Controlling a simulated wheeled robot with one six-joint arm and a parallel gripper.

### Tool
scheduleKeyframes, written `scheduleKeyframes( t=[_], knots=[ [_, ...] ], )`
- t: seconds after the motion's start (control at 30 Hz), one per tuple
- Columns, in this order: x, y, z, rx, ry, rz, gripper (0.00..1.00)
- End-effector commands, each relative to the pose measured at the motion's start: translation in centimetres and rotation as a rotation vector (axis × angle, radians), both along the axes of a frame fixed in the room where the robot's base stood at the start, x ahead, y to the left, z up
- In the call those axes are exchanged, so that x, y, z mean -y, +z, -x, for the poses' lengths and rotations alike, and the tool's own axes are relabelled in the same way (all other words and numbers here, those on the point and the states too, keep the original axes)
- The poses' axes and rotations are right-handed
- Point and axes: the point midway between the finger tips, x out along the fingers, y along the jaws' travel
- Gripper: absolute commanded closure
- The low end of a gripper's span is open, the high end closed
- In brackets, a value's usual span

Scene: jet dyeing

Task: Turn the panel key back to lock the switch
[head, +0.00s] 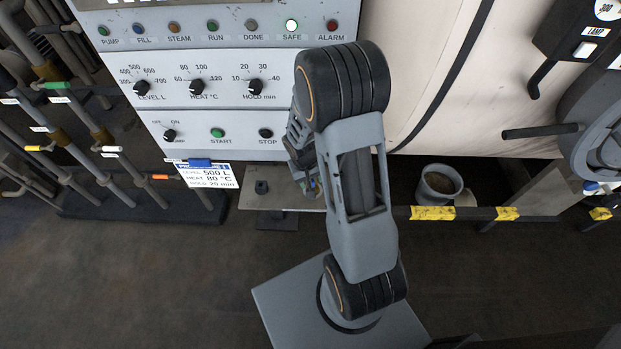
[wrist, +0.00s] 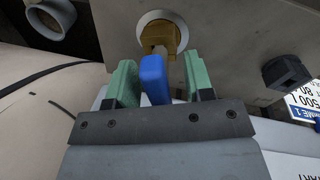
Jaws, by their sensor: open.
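In the wrist view a blue-headed key (wrist: 155,78) stands in a brass lock with a pale round collar (wrist: 160,36) on the grey panel face. My gripper (wrist: 161,72) is open, with its green fingers on either side of the blue head. The head sits close to the left finger, and a gap shows on the right. I cannot tell if the left finger touches it. In the head view my gripper (head: 303,170) is low beside the panel's right part, mostly behind my arm. The key cannot be made out clearly there.
The control panel (head: 215,98) has knobs, START and STOP buttons, and a lit white SAFE lamp (head: 292,25). A card (head: 208,176) hangs at its lower edge. A grey bucket (head: 438,184) and a yellow-marked bar (head: 432,213) stand to the right. Pipes (head: 85,130) stand at left.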

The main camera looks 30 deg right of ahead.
Motion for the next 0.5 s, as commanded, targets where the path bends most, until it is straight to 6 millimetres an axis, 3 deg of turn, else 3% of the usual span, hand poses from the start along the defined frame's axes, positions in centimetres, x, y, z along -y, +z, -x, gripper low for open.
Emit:
scheduleKeyframes(
  t=[0.23,0.5],
  knots=[
    [0.01,-0.01,-0.01,0.000,0.000,0.000,0.53],
    [0.01,0.00,0.00,0.000,0.000,0.000,0.79]
  ],
)
